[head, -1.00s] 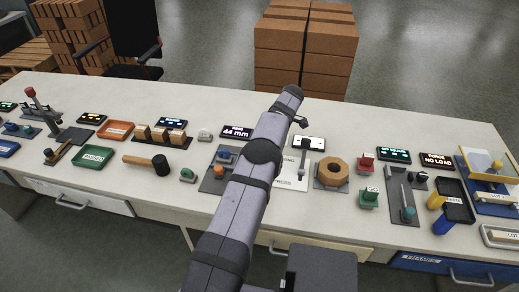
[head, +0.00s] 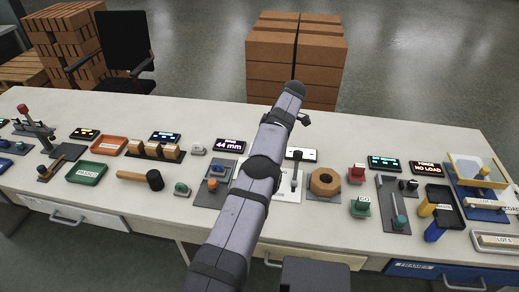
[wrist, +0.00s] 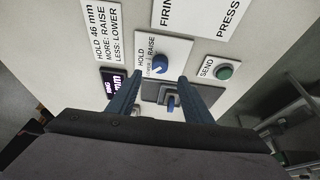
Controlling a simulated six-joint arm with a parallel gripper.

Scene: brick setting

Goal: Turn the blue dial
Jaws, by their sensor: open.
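The blue dial (wrist: 160,65) is a round knob with a pale pointer mark, on a white plate lettered HOLD, RAISE and LOWER in the wrist view. My gripper (wrist: 160,79) is open, its two dark blue fingers reaching toward the plate. The dial shows in line with the gap between the fingertips, a little past them; I cannot tell how far off it is. A small display (wrist: 113,82) beside the left finger shows part of its mm reading. In the head view my arm hides the gripper, and I cannot make out the dial for sure.
A green SEND button (wrist: 225,72) lies right of the dial. A dark grey plate with a blue part (wrist: 170,104) shows between the fingers.

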